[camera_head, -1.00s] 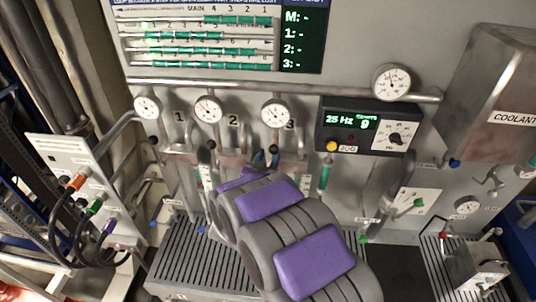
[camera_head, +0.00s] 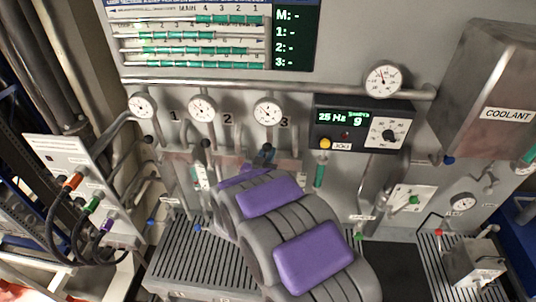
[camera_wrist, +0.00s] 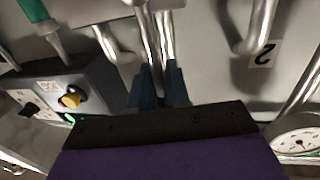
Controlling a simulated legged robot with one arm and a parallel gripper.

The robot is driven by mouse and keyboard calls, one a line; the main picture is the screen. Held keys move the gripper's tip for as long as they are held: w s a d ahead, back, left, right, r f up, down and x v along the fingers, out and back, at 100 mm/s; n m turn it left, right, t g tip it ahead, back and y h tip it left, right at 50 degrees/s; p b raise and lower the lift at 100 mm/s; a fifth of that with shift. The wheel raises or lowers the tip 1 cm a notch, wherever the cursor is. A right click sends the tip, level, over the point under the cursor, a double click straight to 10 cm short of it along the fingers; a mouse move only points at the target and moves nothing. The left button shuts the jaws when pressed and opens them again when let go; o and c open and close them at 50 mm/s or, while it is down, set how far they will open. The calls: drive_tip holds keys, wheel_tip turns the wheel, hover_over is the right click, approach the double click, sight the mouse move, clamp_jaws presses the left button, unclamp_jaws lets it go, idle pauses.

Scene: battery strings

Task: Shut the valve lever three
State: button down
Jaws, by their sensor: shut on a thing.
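My gripper (camera_wrist: 158,88) is shut on a shiny metal valve lever (camera_wrist: 157,40), with its dark blue fingers on either side of the lever. In the head view my gripper (camera_head: 263,157) shows only as dark fingertips beyond my purple and grey arm, below the gauge (camera_head: 268,111) beside the label 3 (camera_head: 284,122). The held lever is in that third column. The wrist view is upside down, with the label 2 (camera_wrist: 263,54) to the right of the lever. My arm hides the lower part of this column in the head view.
A control box (camera_head: 362,124) with a yellow button and dial is right of the column. A green-handled part (camera_head: 319,175) hangs below it. Gauges one (camera_head: 142,105) and two (camera_head: 202,108) are to the left. A slatted grey ledge (camera_head: 185,262) lies below.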

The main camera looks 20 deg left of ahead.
sight(292, 168)
drive_tip(key=shift+a, duration=0.1)
drive_tip(key=shift+f, duration=0.1)
